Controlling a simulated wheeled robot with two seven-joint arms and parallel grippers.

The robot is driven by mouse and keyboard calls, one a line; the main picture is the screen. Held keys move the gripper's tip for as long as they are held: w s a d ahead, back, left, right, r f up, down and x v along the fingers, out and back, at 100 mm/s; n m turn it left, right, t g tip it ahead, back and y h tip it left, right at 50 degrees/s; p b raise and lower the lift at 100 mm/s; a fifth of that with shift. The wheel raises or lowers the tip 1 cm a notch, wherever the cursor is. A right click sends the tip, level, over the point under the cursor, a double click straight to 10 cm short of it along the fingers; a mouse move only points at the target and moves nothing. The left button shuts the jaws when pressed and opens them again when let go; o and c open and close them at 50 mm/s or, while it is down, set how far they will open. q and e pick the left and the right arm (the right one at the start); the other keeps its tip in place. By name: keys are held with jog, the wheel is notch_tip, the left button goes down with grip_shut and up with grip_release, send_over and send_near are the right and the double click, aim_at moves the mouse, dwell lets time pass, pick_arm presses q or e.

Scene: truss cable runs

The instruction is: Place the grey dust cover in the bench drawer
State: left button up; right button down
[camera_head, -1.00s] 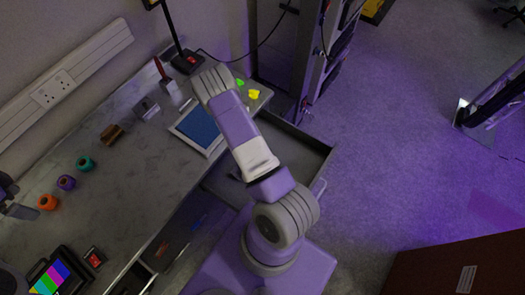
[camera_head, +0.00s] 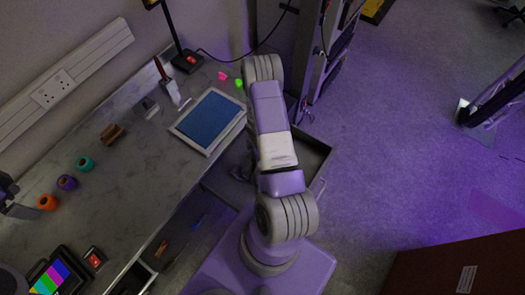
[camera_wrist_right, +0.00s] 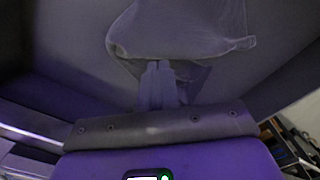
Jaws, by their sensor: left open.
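The grey dust cover (camera_wrist_right: 185,30) is a thin, translucent sheet in the right wrist view, spread in front of my right gripper. My right gripper's fingers (camera_wrist_right: 160,84) are together, with the sheet's folds around their tips; they look shut on it. In the head view my right arm hides this gripper and most of the cover. The bench drawer (camera_head: 312,150) stands pulled out at the bench's right end, beneath my right arm; a dark shape shows inside it. My left gripper (camera_head: 22,203) is open at the left edge, over the bench, partly out of frame.
The bench (camera_head: 125,180) carries a blue-screened tablet (camera_head: 208,120), a brush (camera_head: 167,82), tape rolls (camera_head: 66,182), a brown block (camera_head: 112,133) and a colour-bar monitor (camera_head: 52,275). A lamp base (camera_head: 187,62) and rack (camera_head: 335,50) stand behind.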

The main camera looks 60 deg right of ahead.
jog(key=shift+w+d+f, duration=0.1)
jog(key=shift+f, duration=0.65)
jog(key=shift+w+d+f, duration=0.1)
jog(key=shift+f, duration=0.6)
notch_tip(320, 180, down, 5)
jog(key=b, duration=0.5)
jog(key=shift+f, duration=0.1)
jog(key=shift+r, duration=0.2)
notch_tip(320, 180, up, 9)
jog(key=p, duration=0.6)
